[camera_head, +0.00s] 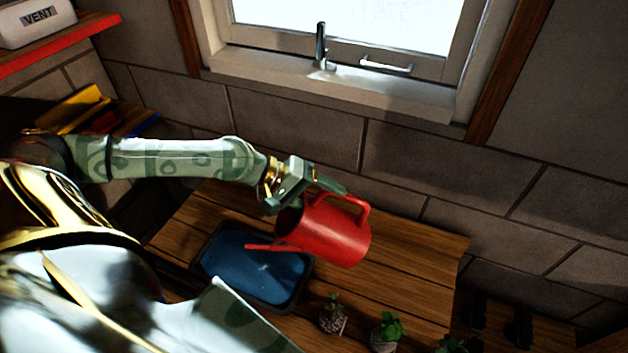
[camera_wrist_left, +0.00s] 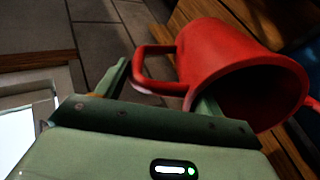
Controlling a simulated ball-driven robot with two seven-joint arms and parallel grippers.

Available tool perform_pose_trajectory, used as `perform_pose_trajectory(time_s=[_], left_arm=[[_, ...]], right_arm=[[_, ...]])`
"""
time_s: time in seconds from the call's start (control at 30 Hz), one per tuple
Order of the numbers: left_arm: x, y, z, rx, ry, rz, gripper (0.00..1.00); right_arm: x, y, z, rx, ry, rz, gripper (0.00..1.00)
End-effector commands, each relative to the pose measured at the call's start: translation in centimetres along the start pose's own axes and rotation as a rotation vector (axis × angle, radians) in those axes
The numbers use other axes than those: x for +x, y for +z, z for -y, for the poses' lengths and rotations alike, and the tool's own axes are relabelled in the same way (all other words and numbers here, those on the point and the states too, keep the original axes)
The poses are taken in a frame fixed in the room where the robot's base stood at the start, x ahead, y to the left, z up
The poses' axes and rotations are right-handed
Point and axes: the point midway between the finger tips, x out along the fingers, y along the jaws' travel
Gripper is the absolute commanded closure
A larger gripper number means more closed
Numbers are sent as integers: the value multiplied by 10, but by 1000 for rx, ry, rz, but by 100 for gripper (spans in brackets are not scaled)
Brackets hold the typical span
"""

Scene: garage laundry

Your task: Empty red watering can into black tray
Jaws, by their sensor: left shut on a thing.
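The red watering can (camera_head: 338,236) is held in the air above the wooden table, tilted on its side with its spout pointing left over the tray. My left gripper (camera_head: 312,190) is shut on it near its handle and rim. In the left wrist view the can (camera_wrist_left: 215,55) lies tipped beyond the fingers (camera_wrist_left: 160,90), with its dark open mouth showing. The black tray (camera_head: 308,275) sits on the table below the spout, and its inside looks blue. Whether liquid is flowing from the spout cannot be told. My right gripper is not in view.
Small potted plants, including one plant (camera_head: 333,316) and another plant (camera_head: 388,332), stand along the table's near edge, right of the tray. The wooden table (camera_head: 420,262) is bare to the right of the can. A brick wall and window (camera_head: 350,25) are behind.

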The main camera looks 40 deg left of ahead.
Motion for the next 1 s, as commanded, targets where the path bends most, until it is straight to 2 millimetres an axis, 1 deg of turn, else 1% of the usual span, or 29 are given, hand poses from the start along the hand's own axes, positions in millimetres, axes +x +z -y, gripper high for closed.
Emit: perform_pose_trajectory(time_s=[0.03, 0.37, 0.53, 0.6, 0.63, 0.73, 0.83, 0.9, 1.0], left_arm=[[-1, 0, -10, 3, -7, 0, 100], [19, 0, -19, 4, -111, 7, 100], [32, 0, -23, 5, -207, 12, 100], [42, 0, -27, 8, -271, 17, 100], [46, 0, -28, 9, -303, 17, 100], [62, -1, -30, 12, -409, 20, 100], [77, 0, -32, 13, -514, 26, 100], [75, 0, -30, 5, -560, 27, 100], [78, 0, -29, 6, -619, 32, 100]], right_arm=[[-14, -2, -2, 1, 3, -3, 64], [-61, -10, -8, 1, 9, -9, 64], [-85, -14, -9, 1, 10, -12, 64], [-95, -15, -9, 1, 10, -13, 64], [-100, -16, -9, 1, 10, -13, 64], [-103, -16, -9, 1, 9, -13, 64], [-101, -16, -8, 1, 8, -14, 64], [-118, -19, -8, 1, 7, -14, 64], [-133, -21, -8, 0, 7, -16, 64]])
